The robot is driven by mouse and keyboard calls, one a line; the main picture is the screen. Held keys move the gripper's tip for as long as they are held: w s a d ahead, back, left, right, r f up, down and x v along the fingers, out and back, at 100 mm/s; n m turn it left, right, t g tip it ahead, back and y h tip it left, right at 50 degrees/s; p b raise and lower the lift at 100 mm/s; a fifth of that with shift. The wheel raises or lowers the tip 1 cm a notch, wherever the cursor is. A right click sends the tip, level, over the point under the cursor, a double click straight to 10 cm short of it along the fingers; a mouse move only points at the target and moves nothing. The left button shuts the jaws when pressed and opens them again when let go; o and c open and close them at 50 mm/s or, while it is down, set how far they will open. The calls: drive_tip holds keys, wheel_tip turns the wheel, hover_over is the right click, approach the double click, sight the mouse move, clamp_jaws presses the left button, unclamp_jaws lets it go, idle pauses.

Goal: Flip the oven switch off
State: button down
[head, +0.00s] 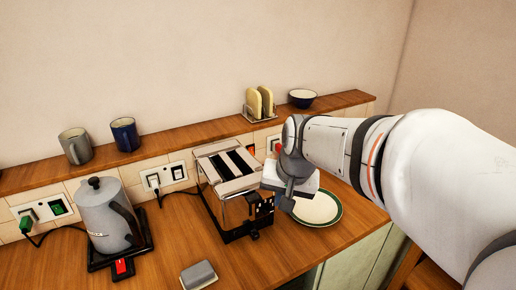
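Several switched wall sockets are set in the tiles behind the counter. The left socket plate (40,213) has a green switch (57,208) and a green plug (26,225). The middle socket plate (165,178) has a black plug and a dark switch (178,172). A third socket, with a red part (277,147) showing, is mostly hidden behind my arm. No label shows which is the oven switch. My gripper (289,191) is above the counter, between the toaster and the plate. Its fingers are too unclear to tell whether it is open.
A toaster (226,173) stands left of my gripper, a plate (318,209) to its right. A kettle (105,218) on a black base with a red switch (122,267) and a grey dish (198,274) stand nearer. Mugs (75,147), a toast rack (259,104) and a bowl (302,98) line the ledge.

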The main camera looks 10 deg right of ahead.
drive_tip(key=s+f+n+g, duration=0.1)
drive_tip(key=s+f+n, duration=0.2)
drive_tip(key=s, duration=0.8)
drive_tip(key=shift+s+d+f+n+h, duration=0.3)
drive_tip(key=shift+s+d+n+h, duration=0.05)
drive_tip(key=shift+s+n+h, duration=0.05)
